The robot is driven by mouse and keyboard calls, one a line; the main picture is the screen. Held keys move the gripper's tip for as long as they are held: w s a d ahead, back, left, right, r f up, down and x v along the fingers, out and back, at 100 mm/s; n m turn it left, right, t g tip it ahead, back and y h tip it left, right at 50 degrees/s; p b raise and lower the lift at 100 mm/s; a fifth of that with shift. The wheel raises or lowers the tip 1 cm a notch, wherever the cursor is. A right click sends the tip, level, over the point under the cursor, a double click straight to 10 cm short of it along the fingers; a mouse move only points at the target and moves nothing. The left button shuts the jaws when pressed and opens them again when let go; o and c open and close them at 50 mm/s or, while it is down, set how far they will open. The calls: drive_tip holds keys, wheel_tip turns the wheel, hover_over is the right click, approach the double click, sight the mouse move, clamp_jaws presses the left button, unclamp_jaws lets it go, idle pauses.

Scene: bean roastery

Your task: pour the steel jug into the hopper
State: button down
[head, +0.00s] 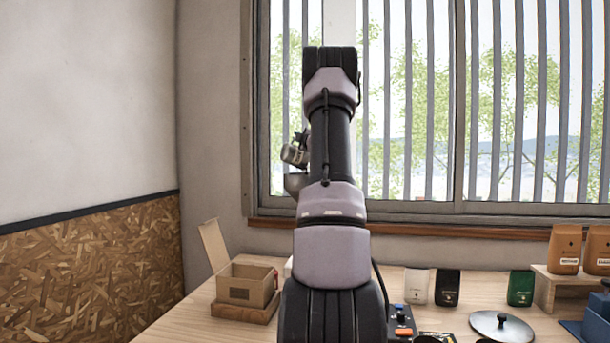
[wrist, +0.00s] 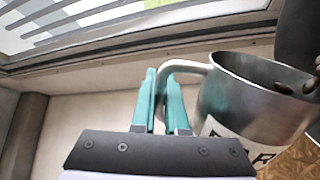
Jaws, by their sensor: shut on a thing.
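The steel jug (wrist: 247,95) is at the right of the wrist view, with part of a dark-lettered label showing. Brown pieces show inside at its right edge. My gripper (wrist: 165,92) has teal fingers shut on the jug's handle (wrist: 187,67). In the head view the jug (head: 293,154) shows small beside my arm, raised well above the table and tilted. A grey flared shape (head: 295,184), perhaps the hopper, sits just below it, mostly hidden by my arm. A dark shape (wrist: 300,35) fills the wrist view's top right corner; I cannot tell what it is.
An open cardboard box (head: 248,287) stands on the wooden table (head: 185,322) at the left. Small white, black and green packets stand at the right. Brown bags (head: 565,250) stand on a wooden riser. A barred window is behind.

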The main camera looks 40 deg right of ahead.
drive_tip(key=shift+s+d+m+h, duration=0.15)
drive_tip(key=shift+d+m+h, duration=0.15)
drive_tip(key=shift+d+m, duration=0.55)
idle(1.1)
drive_tip(key=a+n, duration=0.2)
drive_tip(key=a+n+y, duration=0.1)
drive_tip(key=shift+w+a+f+n, duration=0.1)
drive_tip(key=shift+w+a+n, duration=0.15)
drive_tip(key=shift+w+a, duration=0.1)
drive_tip(key=shift+s+d, duration=0.1)
drive_tip(key=shift+d, duration=0.05)
drive_tip(key=shift+a+f+n, duration=0.2)
drive_tip(key=shift+a+n, duration=0.45)
drive_tip(key=shift+n, duration=0.05)
drive_tip(key=w+a+f+n+g+y, duration=0.1)
drive_tip(key=a+f+n+y, duration=0.15)
drive_tip(key=a+n, duration=0.55)
drive_tip(key=w+a+f+n+y, duration=0.25)
drive_tip(key=a+n, duration=0.25)
drive_tip(key=n, duration=0.4)
wheel_tip(320, 180, down, 12)
drive_tip(key=a+n, duration=0.2)
drive_tip(key=n, duration=0.2)
drive_tip(key=shift+s+a+r+g+h, duration=0.15)
drive_tip(key=shift+s+a+g+h, duration=0.1)
drive_tip(key=shift+a+g+h, duration=0.05)
